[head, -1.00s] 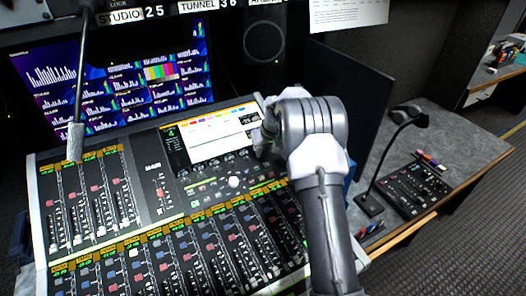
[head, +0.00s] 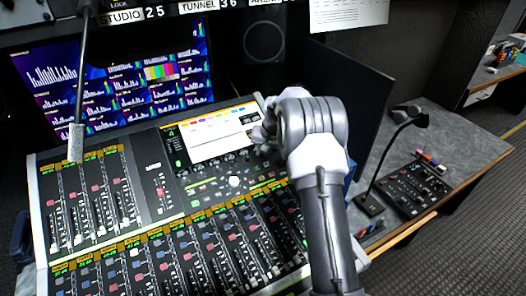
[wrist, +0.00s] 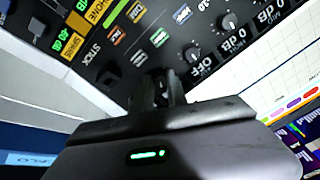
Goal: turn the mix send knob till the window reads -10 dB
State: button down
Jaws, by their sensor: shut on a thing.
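The mixing console (head: 150,232) fills the lower left of the head view. My gripper (head: 262,134) is at its upper right, beside the touch screen (head: 215,135). In the wrist view my gripper (wrist: 162,92) reaches down to the dark panel and is shut on a small dark knob, mostly hidden between its fingers. I cannot tell for certain that this is the mix send knob. Beside it in the wrist view are knobs with windows: one reads OFF (wrist: 200,66), others read 0 dB (wrist: 232,42). No window reading -10 dB is legible.
A row of small lit buttons (wrist: 140,57) lies close to my fingers. A dark monitor (head: 350,95) stands behind my arm. A smaller panel (head: 415,188) and desk microphone (head: 370,203) are at right.

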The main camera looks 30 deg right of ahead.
jog(key=c, duration=1.3)
grip_release()
jog(key=p+v, duration=0.4)
jog(key=v, duration=1.3)
jog(key=shift+r, duration=0.25)
jog(key=s+a+r+b, duration=0.1)
jog(key=s+a+r, duration=0.2)
jog(key=s+a, duration=0.35)
jog(key=s+a+r+n+t+y+b, duration=0.1)
jog(key=s+a+r+b, duration=0.1)
jog(key=s+a+r, duration=0.35)
jog(key=s+a+r+b, duration=0.1)
jog(key=s+a, duration=0.6)
jog(key=s, duration=0.2)
jog(key=shift+y, duration=0.4)
jog(key=s+a+f, duration=0.1)
jog(key=s, duration=0.3)
jog(key=s+a+f+b, duration=0.1)
jog(key=s+a+f, duration=0.1)
jog(key=s, duration=0.3)
jog(key=s+a+f, duration=0.1)
jog(key=s, duration=0.3)
jog(key=shift+s+a+f, duration=0.15)
jog(key=shift+s+f, duration=0.05)
jog(key=shift+s, duration=0.15)
